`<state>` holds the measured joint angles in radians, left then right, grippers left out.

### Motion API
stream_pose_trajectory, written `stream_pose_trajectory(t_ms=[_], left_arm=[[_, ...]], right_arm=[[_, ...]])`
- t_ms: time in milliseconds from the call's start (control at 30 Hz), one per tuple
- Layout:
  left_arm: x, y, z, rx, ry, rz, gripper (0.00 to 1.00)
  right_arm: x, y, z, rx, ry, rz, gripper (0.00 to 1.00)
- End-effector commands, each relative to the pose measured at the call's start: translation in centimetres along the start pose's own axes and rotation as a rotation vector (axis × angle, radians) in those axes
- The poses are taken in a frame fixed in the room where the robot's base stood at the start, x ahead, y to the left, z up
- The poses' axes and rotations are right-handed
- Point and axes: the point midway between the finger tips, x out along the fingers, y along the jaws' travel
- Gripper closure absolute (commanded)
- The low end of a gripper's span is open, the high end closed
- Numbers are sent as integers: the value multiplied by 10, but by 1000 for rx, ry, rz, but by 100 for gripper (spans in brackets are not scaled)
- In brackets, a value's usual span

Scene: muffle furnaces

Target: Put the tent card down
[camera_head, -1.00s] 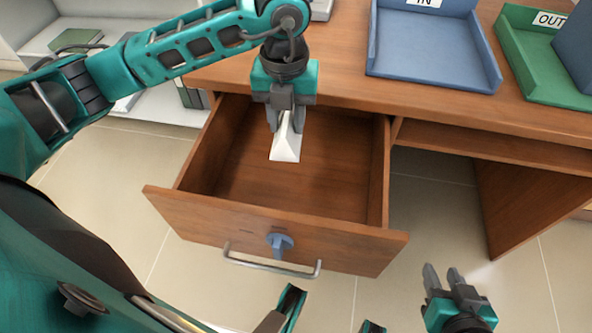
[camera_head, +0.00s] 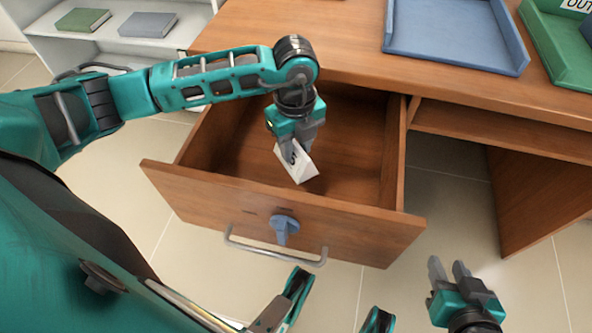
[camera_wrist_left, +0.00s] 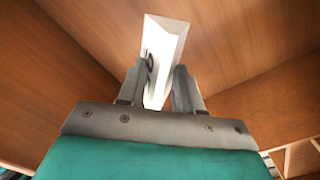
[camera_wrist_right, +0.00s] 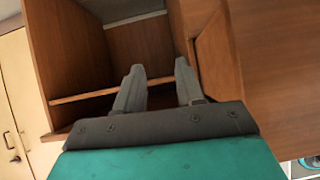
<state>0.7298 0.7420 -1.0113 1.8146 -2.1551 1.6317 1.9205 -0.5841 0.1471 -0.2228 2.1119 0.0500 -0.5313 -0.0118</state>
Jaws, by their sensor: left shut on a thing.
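The white tent card (camera_head: 298,164) with dark lettering is inside the open desk drawer's outline. My left gripper (camera_head: 297,150) is shut on it from above; in the left wrist view the card (camera_wrist_left: 163,60) stands out between the two fingers (camera_wrist_left: 160,88). The card is tilted in the head view. I cannot tell whether its lower edge touches the drawer floor. My right gripper (camera_head: 449,270) is open and empty in front of the desk, right of the drawer; its parted fingers also show in the right wrist view (camera_wrist_right: 160,88).
A blue tray (camera_head: 455,60) and a green tray (camera_head: 560,55) stand on the desktop. Two books lie on a white shelf (camera_head: 180,35) at the back left.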

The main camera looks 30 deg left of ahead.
Motion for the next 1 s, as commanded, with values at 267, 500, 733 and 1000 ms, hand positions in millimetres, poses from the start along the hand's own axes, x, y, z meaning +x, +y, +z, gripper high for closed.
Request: stream_pose_trajectory(t_ms=[267,500,733,1000], left_arm=[[39,0,0,0,-1,-1,95],[68,0,0,1,1,2,95],[82,0,0,2,-1,-2,95],[83,0,0,2,-1,-1,63]], right_arm=[[5,-4,2,0,2,-10,62],[11,-6,10,7,-5,-17,62],[10,-9,2,8,9,-24,62],[12,-9,1,6,13,-24,62]])
